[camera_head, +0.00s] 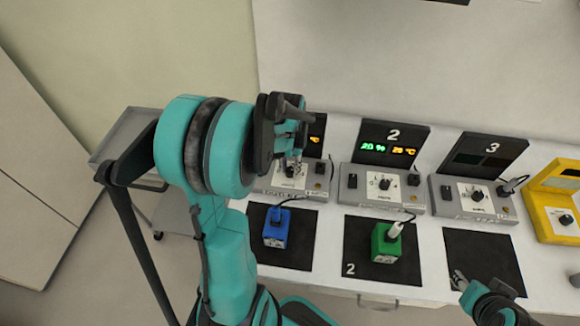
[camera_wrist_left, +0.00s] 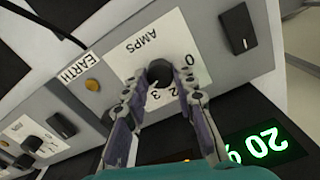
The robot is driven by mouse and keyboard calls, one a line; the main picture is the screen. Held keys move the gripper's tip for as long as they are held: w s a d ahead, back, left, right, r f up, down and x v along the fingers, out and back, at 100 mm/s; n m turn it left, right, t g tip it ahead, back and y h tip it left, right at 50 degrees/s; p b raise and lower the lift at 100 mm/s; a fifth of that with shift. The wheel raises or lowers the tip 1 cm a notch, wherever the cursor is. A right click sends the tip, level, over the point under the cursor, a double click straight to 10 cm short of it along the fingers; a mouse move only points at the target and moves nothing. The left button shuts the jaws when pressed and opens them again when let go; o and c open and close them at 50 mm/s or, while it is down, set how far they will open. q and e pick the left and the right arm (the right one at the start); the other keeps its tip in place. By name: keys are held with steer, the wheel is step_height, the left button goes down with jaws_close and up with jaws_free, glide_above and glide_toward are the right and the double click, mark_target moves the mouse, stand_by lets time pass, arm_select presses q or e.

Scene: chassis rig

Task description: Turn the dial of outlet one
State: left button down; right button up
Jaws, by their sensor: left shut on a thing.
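Outlet one is the leftmost grey unit (camera_head: 262,183), partly hidden behind my left arm. In the left wrist view its black dial (camera_wrist_left: 160,72) sits on a white AMPS plate (camera_wrist_left: 140,42) with numbers around it. My left gripper (camera_head: 293,158) is at this dial. In the left wrist view its fingers (camera_wrist_left: 160,88) stand on both sides of the dial and are shut on it. Outlet one's display (camera_wrist_left: 265,143) shows a green 20 there; in the head view only orange digits show. My right gripper (camera_head: 460,281) is at the lower right; its finger opening is unclear.
Outlet two (camera_head: 382,200) and outlet three (camera_head: 475,210) stand to the right, beside a yellow unit (camera_head: 555,215). A blue box (camera_head: 275,235) and a green box (camera_head: 384,246) with plugged cables sit on black mats in front. A grey cart (camera_head: 180,215) is at the left.

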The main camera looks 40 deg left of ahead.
mark_target(290, 170)
arm_select(q)
steer(key=shift+m, duration=0.6)
steer(key=c, duration=1.2)
jaws_free()
step_height(290, 170, up, 12)
